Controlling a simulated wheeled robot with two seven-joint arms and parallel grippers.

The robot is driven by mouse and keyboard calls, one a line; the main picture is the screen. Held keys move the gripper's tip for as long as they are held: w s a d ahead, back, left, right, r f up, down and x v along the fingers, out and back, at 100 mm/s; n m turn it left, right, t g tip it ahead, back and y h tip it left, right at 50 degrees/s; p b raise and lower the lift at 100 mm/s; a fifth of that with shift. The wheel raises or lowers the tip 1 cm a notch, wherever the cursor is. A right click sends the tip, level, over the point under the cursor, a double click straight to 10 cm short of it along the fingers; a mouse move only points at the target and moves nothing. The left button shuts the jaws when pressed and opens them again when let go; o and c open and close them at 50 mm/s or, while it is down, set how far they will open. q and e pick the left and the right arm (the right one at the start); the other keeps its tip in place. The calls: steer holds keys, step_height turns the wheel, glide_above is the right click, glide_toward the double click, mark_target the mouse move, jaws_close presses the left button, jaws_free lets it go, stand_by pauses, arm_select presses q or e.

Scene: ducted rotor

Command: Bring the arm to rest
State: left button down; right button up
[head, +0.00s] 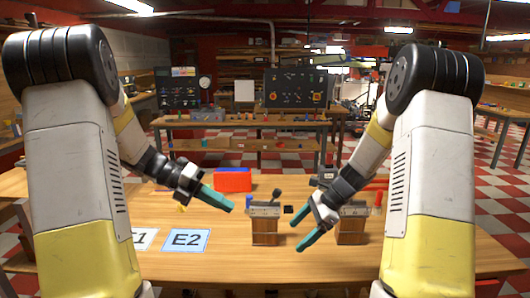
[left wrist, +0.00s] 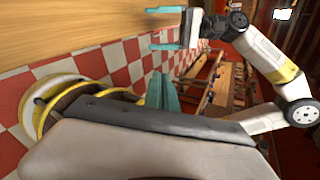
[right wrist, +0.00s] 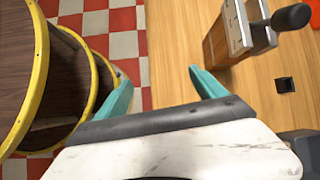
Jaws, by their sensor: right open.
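My left gripper (head: 220,200) hangs over the left-middle of the wooden table, its teal fingers close together and nothing seen between them. In the left wrist view its fingers (left wrist: 161,93) also look closed. My right gripper (head: 312,234) is open and empty, its teal fingers apart, between two wooden blocks with metal tops. In the right wrist view the fingers (right wrist: 162,92) stand wide apart with nothing between them. The left block (head: 265,230) is left of the right gripper, and it also shows in the right wrist view (right wrist: 222,40). The right block (head: 351,230) is partly behind my right gripper and arm.
The table (head: 225,270) carries an E2 card (head: 187,240), a partly hidden card (head: 144,238), a red box (head: 233,181) and a small black square (head: 288,209). A dark round knob (head: 277,193) stands by the left block. The table's front middle is clear.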

arm_select(q)
steer(key=s+a+r+m+t+y, duration=0.1)
steer(key=s+m, duration=0.4)
steer(key=m, duration=0.6)
steer(key=s+a+r+m+t+y, duration=0.1)
steer(key=s+r+m+t+y, duration=0.2)
steer(key=m, duration=0.8)
steer(key=s+a+r+m+t+y, duration=0.1)
steer(key=s+r+m+t+y, duration=0.2)
steer(key=s+m, duration=0.5)
steer(key=r+m+y, duration=0.1)
steer(key=m+y, duration=0.1)
steer(key=shift+s+m+y, duration=0.3)
steer(key=shift+m+y, duration=0.1)
arm_select(e)
steer(key=s+d+r+n+t+h, duration=0.2)
steer(key=s+r+n, duration=0.6)
steer(key=s+r, duration=0.2)
steer(key=s+d+r+n+t+h, duration=0.1)
steer(key=s+r+n+t+h, duration=0.2)
steer(key=s+r+n, duration=0.6)
steer(key=shift+s+d+r+t, duration=0.35)
steer(key=shift+s+r, duration=0.6)
steer(key=shift+s, duration=0.3)
